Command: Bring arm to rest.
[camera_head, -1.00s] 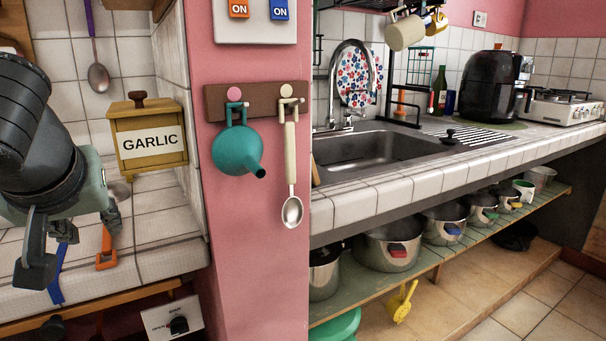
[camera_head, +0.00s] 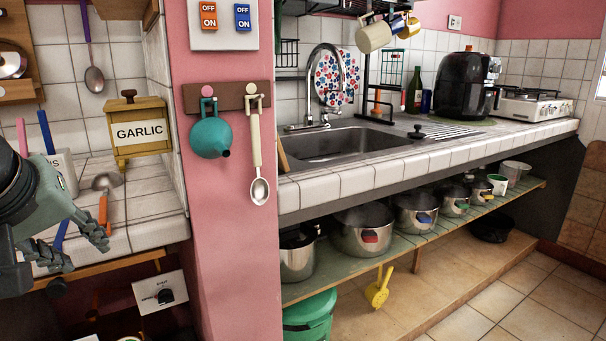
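My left gripper (camera_head: 84,248) is at the left edge, in front of the tiled counter (camera_head: 150,207). Its two fingers are spread apart with nothing seen between them, so it is open and empty. Part of my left arm is cut off by the picture's edge. My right gripper is not in view. Several steel pots with coloured tags, among them one with a red tag (camera_head: 362,229), stand in a row on the open green shelf (camera_head: 340,277) under the sink counter, well to the right of my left gripper.
Near my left gripper are a wooden GARLIC box (camera_head: 138,131), a ladle with an orange handle (camera_head: 104,208) and a white container (camera_head: 62,170). A pink wall post (camera_head: 230,260) divides this counter from the sink (camera_head: 350,142). The tiled floor at the lower right is clear.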

